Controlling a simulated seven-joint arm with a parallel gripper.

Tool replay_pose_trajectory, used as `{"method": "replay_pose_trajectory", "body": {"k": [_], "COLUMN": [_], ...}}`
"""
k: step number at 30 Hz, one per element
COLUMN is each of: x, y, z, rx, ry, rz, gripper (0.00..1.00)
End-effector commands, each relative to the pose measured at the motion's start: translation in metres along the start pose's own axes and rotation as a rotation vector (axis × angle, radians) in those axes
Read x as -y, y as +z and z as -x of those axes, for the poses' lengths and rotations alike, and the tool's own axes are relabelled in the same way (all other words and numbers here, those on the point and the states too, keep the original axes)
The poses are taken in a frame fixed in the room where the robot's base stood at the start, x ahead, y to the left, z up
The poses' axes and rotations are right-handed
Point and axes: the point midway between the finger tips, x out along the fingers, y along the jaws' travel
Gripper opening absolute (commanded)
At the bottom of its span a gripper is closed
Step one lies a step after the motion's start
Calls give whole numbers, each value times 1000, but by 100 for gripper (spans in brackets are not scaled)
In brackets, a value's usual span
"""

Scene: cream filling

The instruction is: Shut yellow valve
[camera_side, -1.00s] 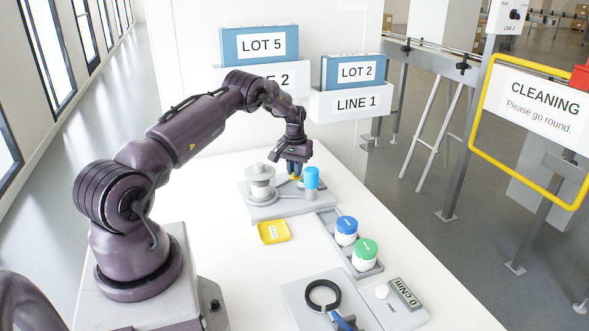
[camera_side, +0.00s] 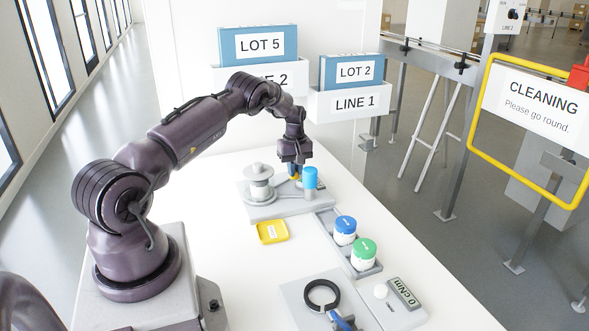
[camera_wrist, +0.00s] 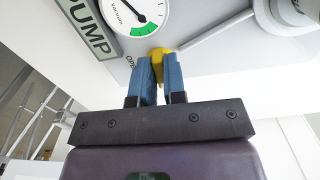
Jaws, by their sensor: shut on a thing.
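The yellow valve (camera_wrist: 158,52) shows as a small rounded yellow knob on the grey pump unit in the wrist view. My gripper (camera_wrist: 159,66) has its two blue fingers closed on either side of it, and they hide part of the knob. A partly hidden label that starts with "OP" sits left of the valve in the wrist view. The exact angle of the valve is hard to tell.
A vacuum gauge (camera_wrist: 126,14) and a PUMP label (camera_wrist: 88,25) are close to the fingers. The blue-topped cylinder (camera_side: 310,179) and a grey-white round stack (camera_side: 258,180) flank my gripper. A yellow tray (camera_side: 272,232) and blue and green-lidded jars (camera_side: 345,227) stand nearer.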

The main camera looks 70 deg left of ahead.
Motion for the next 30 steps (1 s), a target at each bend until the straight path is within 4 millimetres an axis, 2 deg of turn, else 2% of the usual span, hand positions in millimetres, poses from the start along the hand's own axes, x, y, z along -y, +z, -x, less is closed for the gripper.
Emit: {"method": "replay_pose_trajectory", "body": {"k": [18,19,21,22,30], "x": [0,0,0,0,0], "y": [1,1,1,1,0], "z": [0,0,0,0,1], "rx": [5,5,4,4,2], "ry": [-2,-2,-1,-1,0], "rz": [44,44,43,43,41], "gripper": [0,16,32,37,37]}}
